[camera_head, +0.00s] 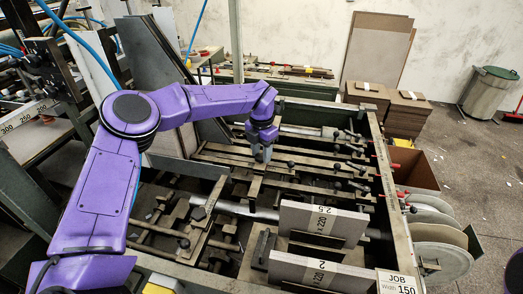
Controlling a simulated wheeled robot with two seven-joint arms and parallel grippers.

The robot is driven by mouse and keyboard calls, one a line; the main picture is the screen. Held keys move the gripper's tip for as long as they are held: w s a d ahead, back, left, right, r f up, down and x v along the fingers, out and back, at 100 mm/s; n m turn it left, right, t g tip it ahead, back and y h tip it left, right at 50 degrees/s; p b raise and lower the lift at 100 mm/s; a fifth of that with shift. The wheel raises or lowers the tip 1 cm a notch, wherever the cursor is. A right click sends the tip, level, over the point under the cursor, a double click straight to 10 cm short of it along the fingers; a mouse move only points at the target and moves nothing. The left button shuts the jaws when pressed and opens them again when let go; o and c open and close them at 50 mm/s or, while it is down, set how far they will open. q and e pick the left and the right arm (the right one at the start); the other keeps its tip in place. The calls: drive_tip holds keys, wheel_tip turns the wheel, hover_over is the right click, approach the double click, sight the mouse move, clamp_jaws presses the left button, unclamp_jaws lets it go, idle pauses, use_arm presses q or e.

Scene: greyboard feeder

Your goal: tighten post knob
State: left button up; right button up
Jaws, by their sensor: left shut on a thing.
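My left arm, purple, reaches in from the left over the machine frame. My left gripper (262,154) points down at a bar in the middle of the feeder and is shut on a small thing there. The post knob is too small and too hidden by the fingers to make out, so its shape and turn do not show. My right gripper is not in view.
Boards marked 2.5 (344,226) and 2 (345,281) stand at the front of the feeder. A card (397,283) reads JOB Width 150. Several rods and clamps fill the frame around my gripper. Brown board stacks (408,112) stand behind right.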

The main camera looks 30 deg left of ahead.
use_arm(q)
drive_tip(key=m, duration=0.3)
drive_tip(key=shift+r+m+p, duration=0.1)
drive_tip(key=shift+m+p, duration=0.3)
drive_tip(key=m, duration=0.2)
drive_tip(key=shift+m, duration=0.3)
drive_tip(key=m, duration=0.4)
drive_tip(key=shift+m, duration=0.3)
drive_tip(key=shift+s+m, duration=0.1)
drive_tip(key=shift+m, duration=1.9)
drive_tip(key=shift+d, duration=0.1)
drive_tip(key=o, duration=1.1)
drive_tip(key=shift+c, duration=0.2)
